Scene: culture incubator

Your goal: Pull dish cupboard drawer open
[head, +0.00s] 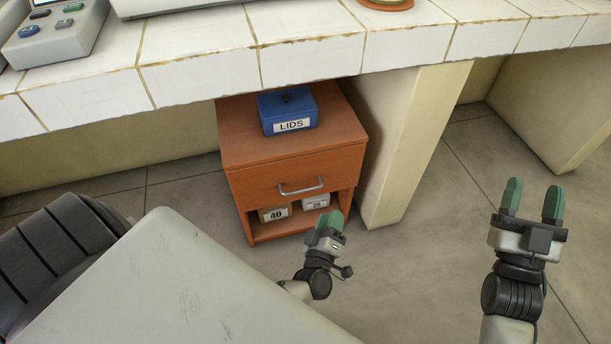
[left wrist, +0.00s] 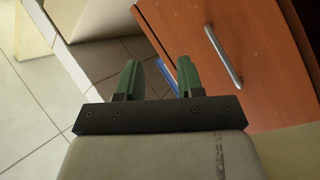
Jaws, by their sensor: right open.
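The wooden dish cupboard (head: 292,140) stands under the tiled bench. Its drawer front (head: 260,188) looks shut, and a curved metal handle (head: 301,188) is on it. The handle also shows at the upper right of the left wrist view (left wrist: 224,58). My left gripper (head: 329,219) is in front of and below the handle in the head view, apart from it. In the left wrist view its green fingers (left wrist: 158,72) are spread with nothing between them. My right gripper (head: 533,195) is open and empty, well to the right of the cupboard.
A blue box labelled LIDS (head: 289,112) sits on the cupboard top. Boxes marked 40 (head: 274,214) and another number (head: 315,202) are on the open shelf below the drawer. A bench support (head: 405,140) stands close at the cupboard's right. The tiled floor (head: 430,250) between my grippers is clear.

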